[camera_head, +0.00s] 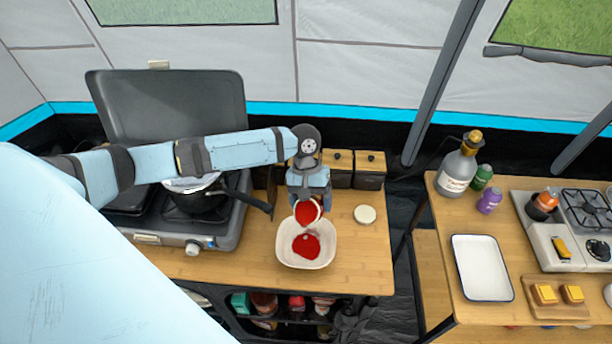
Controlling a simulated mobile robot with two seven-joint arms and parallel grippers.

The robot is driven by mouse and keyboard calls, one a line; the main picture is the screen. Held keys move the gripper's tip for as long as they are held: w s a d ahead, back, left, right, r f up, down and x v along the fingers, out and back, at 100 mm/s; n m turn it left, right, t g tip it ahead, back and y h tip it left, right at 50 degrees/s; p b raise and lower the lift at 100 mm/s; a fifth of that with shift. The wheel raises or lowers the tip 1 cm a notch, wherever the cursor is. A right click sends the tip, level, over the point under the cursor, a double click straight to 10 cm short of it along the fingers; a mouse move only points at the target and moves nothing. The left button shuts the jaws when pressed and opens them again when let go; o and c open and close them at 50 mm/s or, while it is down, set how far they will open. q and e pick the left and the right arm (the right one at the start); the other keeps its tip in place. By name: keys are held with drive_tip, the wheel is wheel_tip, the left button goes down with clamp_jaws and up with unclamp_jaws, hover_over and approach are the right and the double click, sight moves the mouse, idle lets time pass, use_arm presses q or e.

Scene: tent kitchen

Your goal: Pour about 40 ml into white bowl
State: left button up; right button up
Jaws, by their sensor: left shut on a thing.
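The white bowl (289,253) sits on the wooden counter and has a patch of red contents (305,245) in its bottom. My left gripper (308,196) is just above the bowl's far rim, shut on a small container (317,211). The container is tilted, its opening facing the camera, and red stuff shows at its mouth. Most of the container's body is hidden by the gripper. I cannot tell whether red is flowing between container and bowl. My right gripper is not in view.
A round pale lid (364,214) lies right of the bowl. A stove with a pot (201,205) stands to the left, its handle reaching towards the bowl. Wooden-lidded boxes (369,170) stand behind. A white tray (481,268) and a bottle (457,169) are on the right table.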

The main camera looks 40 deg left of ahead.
use_arm(q)
drive_tip(key=shift+s+f+t, duration=0.2)
drive_tip(key=shift+s+t, duration=0.2)
idle(0.8)
drive_tip(key=shift+w+r, duration=0.1)
drive_tip(key=shift+r, duration=0.15)
drive_tip(key=shift+w+r+g, duration=0.1)
drive_tip(key=shift+r+g, duration=0.05)
drive_tip(key=shift+g, duration=0.85)
drive_tip(key=shift+w+a+g+h, duration=0.1)
drive_tip(key=shift+w+g+h, duration=0.2)
drive_tip(key=shift+g, duration=0.4)
drive_tip(key=shift+w, duration=0.15)
drive_tip(key=shift+a, duration=0.1)
